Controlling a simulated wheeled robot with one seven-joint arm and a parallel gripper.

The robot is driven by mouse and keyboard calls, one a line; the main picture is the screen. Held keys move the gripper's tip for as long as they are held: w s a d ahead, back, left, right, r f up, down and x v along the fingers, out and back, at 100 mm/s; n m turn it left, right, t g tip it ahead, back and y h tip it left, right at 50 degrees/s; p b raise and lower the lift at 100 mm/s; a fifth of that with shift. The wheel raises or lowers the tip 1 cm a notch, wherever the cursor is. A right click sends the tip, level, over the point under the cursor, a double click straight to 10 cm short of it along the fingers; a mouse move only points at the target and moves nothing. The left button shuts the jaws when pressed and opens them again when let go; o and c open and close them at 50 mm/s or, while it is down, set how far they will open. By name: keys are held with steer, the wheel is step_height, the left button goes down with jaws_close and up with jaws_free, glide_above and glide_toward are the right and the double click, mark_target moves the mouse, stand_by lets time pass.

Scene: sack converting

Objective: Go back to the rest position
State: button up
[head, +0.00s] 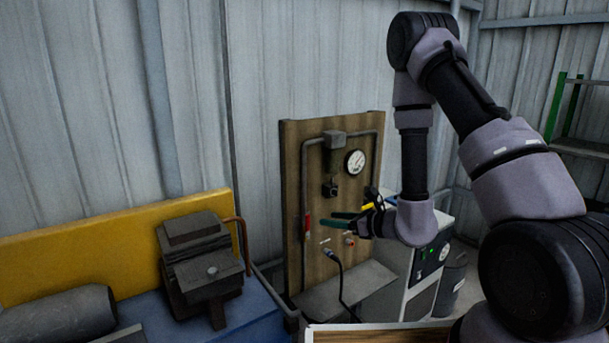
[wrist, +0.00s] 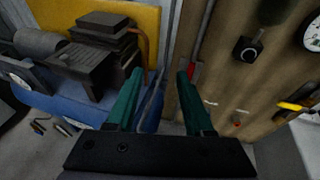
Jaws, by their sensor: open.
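My gripper (head: 343,220) is in front of the wooden panel in the head view, with its green fingers pointing left. In the wrist view my gripper (wrist: 158,82) has its two green fingers apart, with nothing between them but background. A red-handled part (head: 307,222) on the pipe of the panel is just left of the fingertips in the head view. In the wrist view the red part (wrist: 194,72) shows beside the right finger. I cannot tell whether they touch.
The wooden panel (head: 293,170) carries a gauge (head: 355,162), pipes and a black knob (wrist: 246,49). A dark machine (head: 203,262) stands on a blue bench (head: 255,318) at left. A white cabinet (head: 420,290) stands at right. A yellow-handled item (wrist: 291,107) is near the panel.

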steer(key=s+a+r+n+g+y, duration=0.1)
steer(key=s+a+r+n+g, duration=0.1)
steer(key=s+r+n+g, duration=0.6)
steer(key=s+a+r+n+g+y, duration=0.1)
steer(key=s+a+r+n+y, duration=0.3)
steer(key=r, duration=0.8)
steer(key=s+d+r+n+t+h, duration=0.2)
steer(key=d+r+n+h, duration=0.1)
steer(key=d, duration=0.4)
steer(key=s+d+r+n+t+h, duration=0.2)
steer(key=d+r+h, duration=0.3)
steer(key=d, duration=0.3)
steer(key=s+d+r+n+t+h, duration=0.2)
steer(key=s+d+r+n+h, duration=0.2)
steer(key=d+n+h, duration=0.1)
steer(key=shift+d+h, duration=0.7)
steer(key=shift+d, duration=0.45)
